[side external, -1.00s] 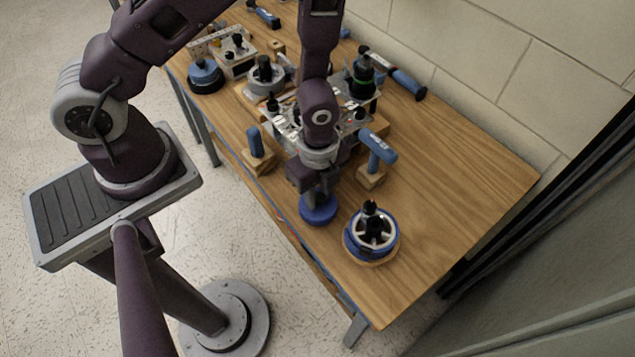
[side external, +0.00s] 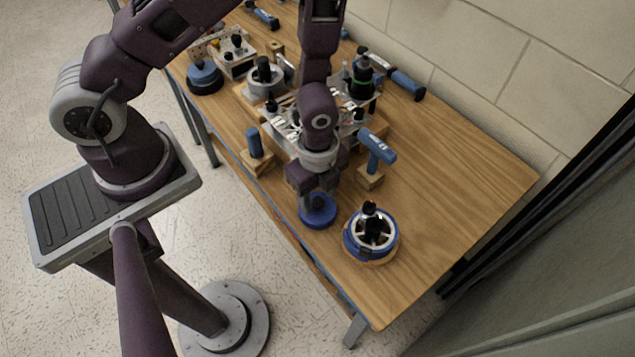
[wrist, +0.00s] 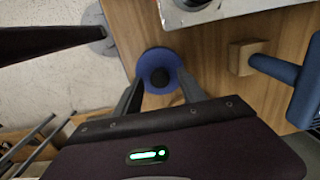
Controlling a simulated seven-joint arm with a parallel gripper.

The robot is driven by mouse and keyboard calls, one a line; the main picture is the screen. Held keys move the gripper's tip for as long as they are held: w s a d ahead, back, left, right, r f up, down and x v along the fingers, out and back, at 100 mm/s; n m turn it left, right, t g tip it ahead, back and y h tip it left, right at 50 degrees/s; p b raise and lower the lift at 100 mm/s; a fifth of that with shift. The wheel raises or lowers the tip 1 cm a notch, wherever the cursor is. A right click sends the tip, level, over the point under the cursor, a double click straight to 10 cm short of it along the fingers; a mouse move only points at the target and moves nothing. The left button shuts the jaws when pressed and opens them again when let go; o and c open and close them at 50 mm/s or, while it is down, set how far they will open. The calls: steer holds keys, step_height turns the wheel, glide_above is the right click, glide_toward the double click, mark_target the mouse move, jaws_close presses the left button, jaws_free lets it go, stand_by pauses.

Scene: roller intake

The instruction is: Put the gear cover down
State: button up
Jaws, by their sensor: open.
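The gear cover, a round blue disc with a dark knob (side external: 318,219), rests flat on the wooden table near its front edge. In the wrist view the gear cover (wrist: 158,56) lies beyond my fingertips, with its knob in line with the gap between them. My gripper (side external: 312,194) is directly over the cover and points down. In the wrist view my gripper's two fingers (wrist: 160,88) are spread wide and hold nothing. Whether a fingertip still touches the cover I cannot tell.
A blue-rimmed wheel-like part (side external: 371,234) sits right of the cover. A blue T-handled tool (side external: 377,150) and a blue upright handle (side external: 254,143) stand on wooden blocks. The metal roller assembly (side external: 285,128) is behind my gripper. The table's right end is clear.

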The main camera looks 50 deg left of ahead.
step_height(320, 180, up, 12)
step_height(320, 180, up, 6)
steer(key=n+t, duration=0.1)
steer(key=n, duration=0.2)
glide_above(318, 201)
steer(key=a, duration=0.2)
steer(key=s+a+r+n+t, duration=0.2)
steer(key=s+a+r+n, duration=0.1)
steer(key=s+r+n, duration=0.2)
steer(key=s+a+r+n+t, duration=0.2)
steer(key=s+r+n, duration=0.4)
steer(key=r+n, duration=0.4)
steer(key=shift+a+r+t, duration=0.3)
steer(key=shift+a+r, duration=0.4)
steer(key=shift+r, duration=0.2)
